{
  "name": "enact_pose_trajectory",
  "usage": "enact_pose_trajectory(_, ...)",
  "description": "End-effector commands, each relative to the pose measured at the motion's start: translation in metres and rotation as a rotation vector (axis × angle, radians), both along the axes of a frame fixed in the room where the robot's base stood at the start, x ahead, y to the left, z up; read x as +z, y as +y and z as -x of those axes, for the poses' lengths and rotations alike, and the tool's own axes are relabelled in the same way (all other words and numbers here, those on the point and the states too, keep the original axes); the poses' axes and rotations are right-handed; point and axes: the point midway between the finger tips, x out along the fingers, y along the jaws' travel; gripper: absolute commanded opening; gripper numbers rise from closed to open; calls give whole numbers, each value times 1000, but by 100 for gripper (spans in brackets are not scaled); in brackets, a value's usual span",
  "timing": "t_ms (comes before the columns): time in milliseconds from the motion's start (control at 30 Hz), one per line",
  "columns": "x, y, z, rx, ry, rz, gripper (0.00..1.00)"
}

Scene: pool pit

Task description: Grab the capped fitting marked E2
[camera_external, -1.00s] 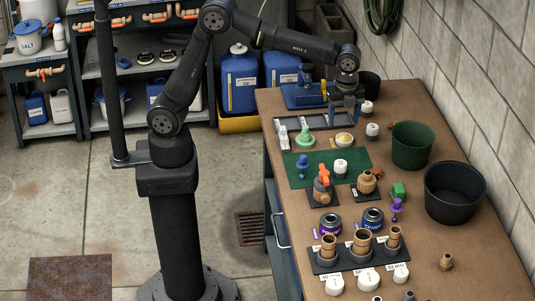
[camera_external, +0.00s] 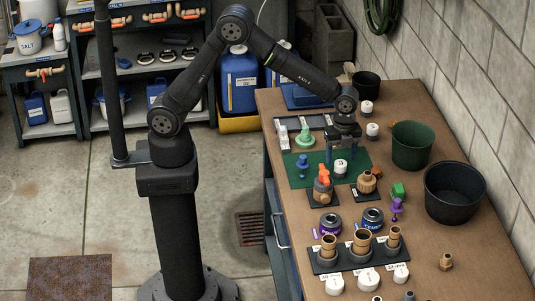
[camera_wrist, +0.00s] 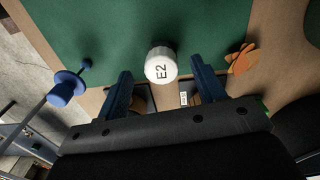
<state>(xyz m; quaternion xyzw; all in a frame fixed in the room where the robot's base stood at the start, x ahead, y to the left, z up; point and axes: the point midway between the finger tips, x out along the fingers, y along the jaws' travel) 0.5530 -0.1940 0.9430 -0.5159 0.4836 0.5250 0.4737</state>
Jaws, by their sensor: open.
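The white capped fitting marked E2 (camera_wrist: 161,64) stands on the green mat (camera_wrist: 110,28) in the wrist view, its label readable. It also shows in the external view as a small white cap (camera_external: 341,167) under my gripper (camera_external: 342,158). In the wrist view my gripper (camera_wrist: 163,88) has its two blue fingers spread apart, with the fitting between and just beyond their tips. Nothing is held. I cannot tell the exact height of the fingertips over the mat.
An orange-handled valve (camera_external: 323,185) and a brass fitting (camera_external: 367,182) stand close by toward the front. A blue knobbed piece (camera_external: 303,165) is on the left, and a green bin (camera_external: 412,146) on the right. Other white caps (camera_external: 372,130) stand behind.

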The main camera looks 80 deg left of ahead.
Motion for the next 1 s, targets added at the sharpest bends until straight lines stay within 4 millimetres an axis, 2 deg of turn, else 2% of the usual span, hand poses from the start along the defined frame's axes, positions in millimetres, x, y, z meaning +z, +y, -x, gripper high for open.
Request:
enact_pose_trajectory(100, -20, -5, 0, -1, 3, -2, 63)
enact_pose_trajectory(200, -30, -4, 0, 0, 0, -1, 63)
enact_pose_trajectory(467, -34, -4, 0, 1, -1, -1, 63)
enact_pose_trajectory(533, -34, -4, 0, 1, -1, -1, 55)
enact_pose_trajectory(733, -34, -4, 0, 1, -2, -1, 16)
enact_pose_trajectory(1000, -32, -4, -1, 1, -2, 0, 16)
